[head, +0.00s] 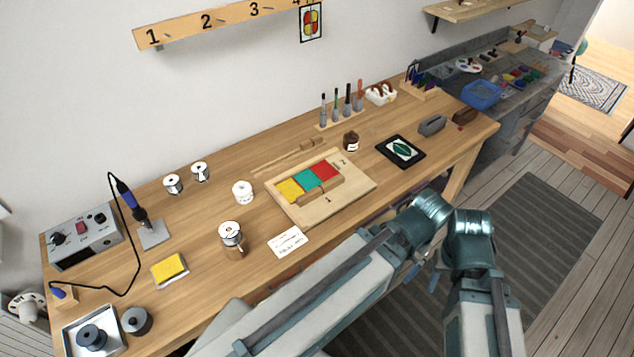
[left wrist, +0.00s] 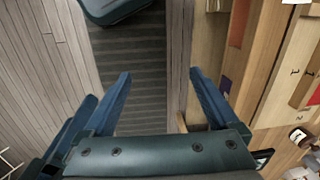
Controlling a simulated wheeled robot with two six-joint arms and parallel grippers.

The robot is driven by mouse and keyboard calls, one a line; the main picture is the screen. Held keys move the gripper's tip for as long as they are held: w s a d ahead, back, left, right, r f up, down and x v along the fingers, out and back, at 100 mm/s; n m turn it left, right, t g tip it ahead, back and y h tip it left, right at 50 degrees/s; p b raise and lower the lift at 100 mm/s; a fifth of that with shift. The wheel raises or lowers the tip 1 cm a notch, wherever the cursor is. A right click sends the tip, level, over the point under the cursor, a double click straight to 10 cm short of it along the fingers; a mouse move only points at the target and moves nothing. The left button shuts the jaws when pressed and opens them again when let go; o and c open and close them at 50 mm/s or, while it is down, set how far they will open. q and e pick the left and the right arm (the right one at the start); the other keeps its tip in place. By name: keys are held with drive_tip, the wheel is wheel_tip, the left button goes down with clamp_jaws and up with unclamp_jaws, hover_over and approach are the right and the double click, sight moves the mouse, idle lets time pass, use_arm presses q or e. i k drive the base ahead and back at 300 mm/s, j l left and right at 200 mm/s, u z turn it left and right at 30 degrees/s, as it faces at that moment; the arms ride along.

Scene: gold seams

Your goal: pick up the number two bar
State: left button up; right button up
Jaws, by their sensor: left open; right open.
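A pale wooden board (head: 345,191) lies mid-table with yellow, teal and red panes in a row; it also shows at the right of the left wrist view. A short wooden bar (head: 321,191) lies along the panes' near side. Longer thin wooden strips (head: 290,157) lie beyond the board. Small marks are printed on the board, but I cannot read a two on any bar. My right gripper (head: 425,273) is partly hidden by my arms, beyond the table's near edge. My left gripper (left wrist: 161,76) is open and empty, over the floor beside the table edge.
A brown jar (head: 351,141) and a black tablet with a leaf picture (head: 401,151) stand near the board. A soldering iron (head: 138,208) stands left. A numbered rail (head: 225,22) hangs above.

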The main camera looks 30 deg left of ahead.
sight(315, 140)
drive_tip(key=i+u, duration=0.15)
drive_tip(key=i, duration=0.85)
